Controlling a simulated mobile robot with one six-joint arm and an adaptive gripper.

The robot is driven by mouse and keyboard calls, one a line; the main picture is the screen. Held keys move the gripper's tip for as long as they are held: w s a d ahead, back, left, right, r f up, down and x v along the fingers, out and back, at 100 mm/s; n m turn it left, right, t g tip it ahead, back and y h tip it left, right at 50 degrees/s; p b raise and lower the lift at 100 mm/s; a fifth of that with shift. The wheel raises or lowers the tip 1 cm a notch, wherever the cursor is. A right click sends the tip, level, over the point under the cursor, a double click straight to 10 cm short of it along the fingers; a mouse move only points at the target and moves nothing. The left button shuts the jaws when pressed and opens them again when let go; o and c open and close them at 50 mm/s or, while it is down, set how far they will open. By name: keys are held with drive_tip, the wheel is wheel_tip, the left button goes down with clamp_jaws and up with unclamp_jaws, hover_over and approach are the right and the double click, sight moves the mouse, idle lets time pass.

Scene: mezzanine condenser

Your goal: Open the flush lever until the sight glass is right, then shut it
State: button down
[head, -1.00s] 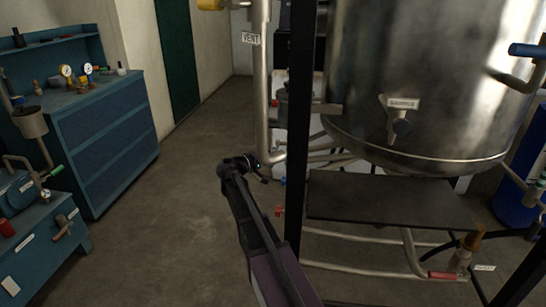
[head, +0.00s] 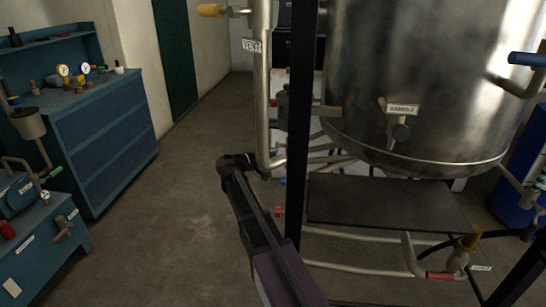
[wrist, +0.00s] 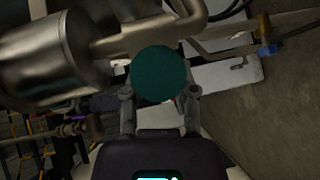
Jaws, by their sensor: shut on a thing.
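In the wrist view, a dark teal round thing (wrist: 158,74) sits between the two fingers of my gripper (wrist: 160,92), which is shut on it. It looks like the end of a handle or knob; I cannot tell whether it is the flush lever. A metal pipe and a shiny cylinder (wrist: 45,60) lie just beyond it. In the head view my fingers are hidden; my arm reaches toward the vertical pipe (head: 262,100) left of the black post. I cannot make out the sight glass in either view.
A large steel vessel (head: 415,80) stands behind the black frame post (head: 298,130). A dark shelf plate (head: 385,203) and a red-handled valve (head: 440,276) are below it. Blue cabinets (head: 105,140) stand at left. The floor (head: 175,220) between is clear.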

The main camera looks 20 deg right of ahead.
drive_tip(key=shift+c, duration=2)
unclamp_jaws()
drive_tip(key=shift+d, duration=0.15)
drive_tip(key=shift+a, duration=0.2)
